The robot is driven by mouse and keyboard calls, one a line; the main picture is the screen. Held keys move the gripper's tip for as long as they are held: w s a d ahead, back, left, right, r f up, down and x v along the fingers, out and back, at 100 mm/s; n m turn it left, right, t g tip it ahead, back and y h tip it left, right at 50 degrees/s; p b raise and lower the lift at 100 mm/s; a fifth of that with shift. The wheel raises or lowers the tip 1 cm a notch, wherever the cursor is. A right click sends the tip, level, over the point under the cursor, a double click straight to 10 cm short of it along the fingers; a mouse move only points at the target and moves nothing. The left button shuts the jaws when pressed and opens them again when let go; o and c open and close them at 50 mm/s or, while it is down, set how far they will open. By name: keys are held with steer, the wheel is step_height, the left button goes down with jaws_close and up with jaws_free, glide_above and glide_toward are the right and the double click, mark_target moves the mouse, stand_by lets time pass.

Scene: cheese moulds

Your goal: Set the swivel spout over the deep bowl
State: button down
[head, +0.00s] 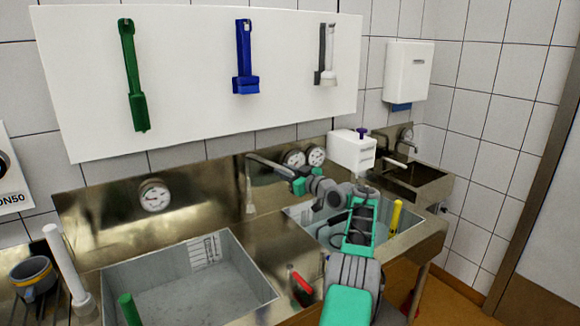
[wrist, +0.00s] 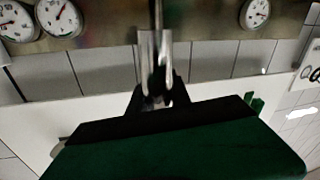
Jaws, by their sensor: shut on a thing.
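The swivel spout (head: 265,163) is a thin grey metal bar in front of the steel backsplash, its free end to the left. My gripper (head: 293,174) is shut on it near its right part. In the wrist view the spout (wrist: 155,14) runs up from between the jaws of my gripper (wrist: 156,82). The spout's pivot is hidden by my gripper and arm. Two bowls show: a wide left bowl (head: 253,262) with a scale plate on its back wall, and a right bowl (head: 400,239) partly behind my arm. I cannot tell which is deeper.
Gauges (head: 154,196) sit on the backsplash. A white box (head: 352,152) stands behind the right bowl, which holds a yellow upright thing (head: 396,216). A red-handled item (head: 301,283) lies on the divider. A white post (head: 65,262) and dark cup (head: 34,277) stand left.

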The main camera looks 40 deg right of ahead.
steer(key=shift+r, duration=0.15)
steer(key=shift+d, duration=0.1)
stand_by(0.3)
steer(key=c, duration=1.6)
jaws_free()
steer(key=shift+c, duration=0.2)
steer(key=o, duration=0.3)
steer(key=shift+w, duration=0.25)
steer(key=shift+o, duration=0.4)
steer(key=shift+s, duration=0.1)
steer(key=shift+s+d, duration=0.1)
steer(key=shift+s, duration=0.1)
